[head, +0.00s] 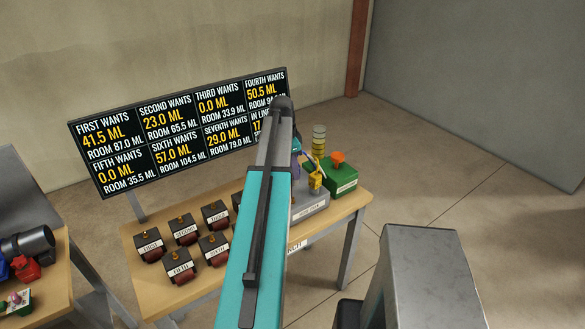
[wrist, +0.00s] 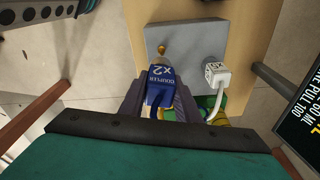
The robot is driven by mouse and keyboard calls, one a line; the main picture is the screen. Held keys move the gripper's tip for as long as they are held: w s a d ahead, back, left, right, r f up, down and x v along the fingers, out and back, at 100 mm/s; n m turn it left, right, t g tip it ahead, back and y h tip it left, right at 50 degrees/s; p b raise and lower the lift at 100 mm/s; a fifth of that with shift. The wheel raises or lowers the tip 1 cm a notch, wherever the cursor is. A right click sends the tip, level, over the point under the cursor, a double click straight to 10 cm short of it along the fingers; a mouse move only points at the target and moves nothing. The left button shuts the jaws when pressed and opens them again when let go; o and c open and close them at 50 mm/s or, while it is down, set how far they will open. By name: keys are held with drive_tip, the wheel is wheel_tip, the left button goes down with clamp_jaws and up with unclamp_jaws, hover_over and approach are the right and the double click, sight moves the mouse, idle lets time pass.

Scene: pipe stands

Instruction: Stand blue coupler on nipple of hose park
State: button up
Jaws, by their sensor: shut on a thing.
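The blue coupler (wrist: 161,76), marked "COUPLER X2", is between the two grey fingers of my gripper (wrist: 160,92) in the wrist view, and the gripper is shut on it. A small brass nipple (wrist: 162,48) stands on the grey plate of the hose park (wrist: 190,36), just above the coupler in the picture. The nipple's top is bare, and a small gap shows between it and the coupler. In the head view the grey hose park (head: 311,207) sits on the table, partly behind my arm. My arm hides most of the gripper and coupler there.
A white block (wrist: 216,73) with a white hose stands right of the nipple. A green box (head: 341,177) with an orange knob is at the table's right. Several dark labelled blocks (head: 184,230) stand left of my arm. A display board (head: 150,140) rises behind the table.

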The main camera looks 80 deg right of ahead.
drive_tip(key=shift+f, duration=0.1)
drive_tip(key=shift+f+b, duration=2.5)
drive_tip(key=shift+f, duration=2.25)
drive_tip(key=shift+f, duration=0.15)
drive_tip(key=o, duration=1.1)
drive_tip(key=shift+w+a+r+b, duration=0.25)
drive_tip(key=shift+r+b, duration=0.4)
drive_tip(key=shift+r, duration=1.65)
drive_tip(key=shift+w+a+r+b, duration=0.1)
drive_tip(key=shift+w+r+b, duration=0.45)
drive_tip(key=shift+r, duration=1.7)
drive_tip(key=shift+w+a+r+b, duration=0.15)
drive_tip(key=shift+r+b, duration=0.65)
drive_tip(key=shift+r, duration=1.5)
